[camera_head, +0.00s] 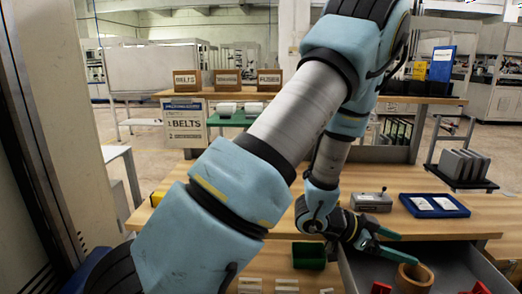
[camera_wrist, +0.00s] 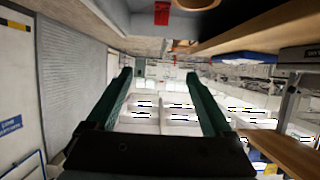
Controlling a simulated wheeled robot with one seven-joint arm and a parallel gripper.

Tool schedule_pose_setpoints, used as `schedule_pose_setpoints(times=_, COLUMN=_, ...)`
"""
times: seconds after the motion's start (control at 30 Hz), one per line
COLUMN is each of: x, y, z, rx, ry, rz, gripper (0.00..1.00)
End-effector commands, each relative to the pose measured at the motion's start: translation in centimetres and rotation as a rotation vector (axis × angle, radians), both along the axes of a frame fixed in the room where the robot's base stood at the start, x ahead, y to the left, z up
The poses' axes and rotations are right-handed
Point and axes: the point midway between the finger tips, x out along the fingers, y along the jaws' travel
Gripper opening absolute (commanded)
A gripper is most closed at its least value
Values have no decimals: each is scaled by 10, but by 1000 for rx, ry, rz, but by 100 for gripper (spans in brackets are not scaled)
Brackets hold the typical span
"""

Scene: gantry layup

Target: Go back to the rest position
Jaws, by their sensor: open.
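My gripper (camera_head: 408,248) reaches out at the right end of my arm, low over the front of the wooden bench (camera_head: 350,225). Its two green fingers are spread apart with nothing between them. They are above an open grey drawer (camera_head: 455,262). In the wrist view my gripper (camera_wrist: 158,75) also shows open and empty, with distant room and pale shapes beyond the fingers. My arm crosses the middle of the head view and hides part of the bench.
A brown ring (camera_head: 415,278) is in the drawer. A blue tray (camera_head: 466,211) with white cards and a grey block device (camera_head: 371,202) stand on the bench. A dark green box (camera_head: 308,256) is left of the drawer. Labelled wooden bins (camera_head: 187,80) stand on the rear shelf.

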Motion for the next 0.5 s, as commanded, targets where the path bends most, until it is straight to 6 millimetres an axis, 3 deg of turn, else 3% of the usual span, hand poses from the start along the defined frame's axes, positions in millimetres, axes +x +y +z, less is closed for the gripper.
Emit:
schedule_pose_setpoints(times=0.27, x=40, y=20, z=2, rx=74, ry=-40, rz=140, gripper=86)
schedule_pose_setpoints(times=0.5, x=87, y=57, z=5, rx=181, ry=-67, rz=329, gripper=86)
